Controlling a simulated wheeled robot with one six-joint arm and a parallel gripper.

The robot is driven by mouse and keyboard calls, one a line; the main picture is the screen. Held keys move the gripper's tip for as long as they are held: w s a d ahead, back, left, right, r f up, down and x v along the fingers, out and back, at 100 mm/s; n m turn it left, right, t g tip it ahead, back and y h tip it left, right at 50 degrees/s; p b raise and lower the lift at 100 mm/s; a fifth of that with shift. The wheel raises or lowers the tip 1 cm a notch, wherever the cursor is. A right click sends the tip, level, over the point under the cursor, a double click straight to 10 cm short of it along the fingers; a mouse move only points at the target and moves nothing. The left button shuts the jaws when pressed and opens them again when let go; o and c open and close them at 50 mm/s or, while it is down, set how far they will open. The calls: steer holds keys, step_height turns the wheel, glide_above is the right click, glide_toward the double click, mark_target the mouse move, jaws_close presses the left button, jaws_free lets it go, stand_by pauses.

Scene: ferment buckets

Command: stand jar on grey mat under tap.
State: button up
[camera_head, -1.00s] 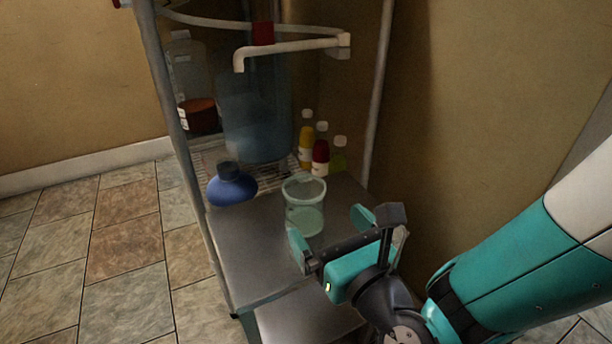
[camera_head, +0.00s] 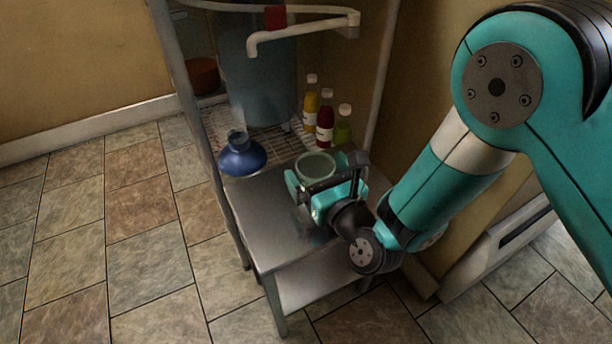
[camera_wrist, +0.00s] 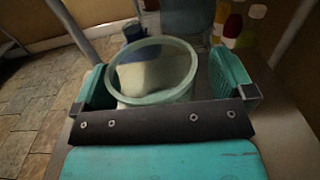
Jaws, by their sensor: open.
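The jar (camera_head: 317,160) is pale green, clear and open-topped. It stands upright on the metal table near its right side. My gripper (camera_head: 322,178) is open around it, with one finger on each side. In the wrist view the jar's round rim (camera_wrist: 152,98) lies between the two teal fingers of my gripper (camera_wrist: 161,84); a gap shows at the right, and contact at the left cannot be told. The tap (camera_head: 300,30) is a white pipe with a down-turned spout, above and left of the jar. I cannot make out a separate grey mat.
A blue flask (camera_head: 242,158) stands left of the jar. Yellow, red and green bottles (camera_head: 325,118) stand behind it, and a large blue container (camera_head: 258,85) is at the back. Rack posts rise on both sides. The table's (camera_head: 268,225) front left is clear.

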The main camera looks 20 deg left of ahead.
steer(key=shift+s+a, duration=0.15)
steer(key=shift+a, duration=0.05)
steer(key=shift+c, duration=1.3)
steer(key=c, duration=0.7)
steer(key=shift+c, duration=0.8)
steer(key=shift+r, duration=0.1)
